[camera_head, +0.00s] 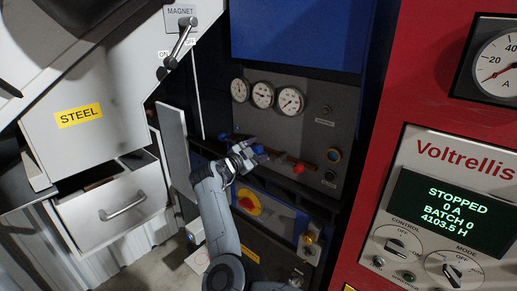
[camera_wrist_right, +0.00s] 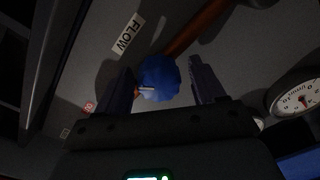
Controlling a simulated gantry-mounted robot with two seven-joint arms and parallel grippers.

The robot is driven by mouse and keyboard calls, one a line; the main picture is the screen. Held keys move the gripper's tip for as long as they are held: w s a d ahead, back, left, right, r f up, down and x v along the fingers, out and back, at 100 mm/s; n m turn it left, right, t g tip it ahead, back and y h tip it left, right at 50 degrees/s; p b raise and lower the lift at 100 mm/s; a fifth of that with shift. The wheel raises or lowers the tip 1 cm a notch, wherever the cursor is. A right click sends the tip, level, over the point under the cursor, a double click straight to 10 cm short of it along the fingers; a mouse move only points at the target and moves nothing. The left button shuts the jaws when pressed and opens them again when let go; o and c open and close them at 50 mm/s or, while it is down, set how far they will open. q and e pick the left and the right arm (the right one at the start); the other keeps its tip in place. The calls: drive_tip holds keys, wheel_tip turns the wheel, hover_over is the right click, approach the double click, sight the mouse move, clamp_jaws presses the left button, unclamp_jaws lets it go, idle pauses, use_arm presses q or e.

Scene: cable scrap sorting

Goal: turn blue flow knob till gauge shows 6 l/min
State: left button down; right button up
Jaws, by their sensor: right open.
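The blue flow knob (camera_wrist_right: 160,78) shows in the right wrist view beside a FLOW label (camera_wrist_right: 128,33). My right gripper (camera_wrist_right: 165,84) is open, with one finger on each side of the knob; I cannot tell whether they touch it. In the head view my right gripper (camera_head: 252,150) is at the grey panel, and the knob is largely hidden there. A round white gauge (camera_wrist_right: 297,97) with a red needle is at the right edge of the wrist view, partly cut off. Its reading is too small to tell. My left gripper is not in view.
Several round gauges (camera_head: 263,95) sit above my gripper on the panel. A grey door (camera_head: 174,150) stands open left of my arm. A red cabinet (camera_head: 385,120) is at right.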

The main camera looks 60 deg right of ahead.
drive_tip(key=shift+d, duration=0.25)
drive_tip(key=c, duration=1)
drive_tip(key=m+b, duration=0.2)
drive_tip(key=b, duration=0.1)
drive_tip(key=m+b, duration=0.2)
drive_tip(key=b, duration=0.1)
drive_tip(key=shift+s+f, duration=0.1)
drive_tip(key=shift+f, duration=0.2)
drive_tip(key=shift+r+m+b, duration=0.2)
drive_tip(key=shift+m+b, duration=0.15)
drive_tip(key=shift+m, duration=0.15)
drive_tip(key=o, duration=1)
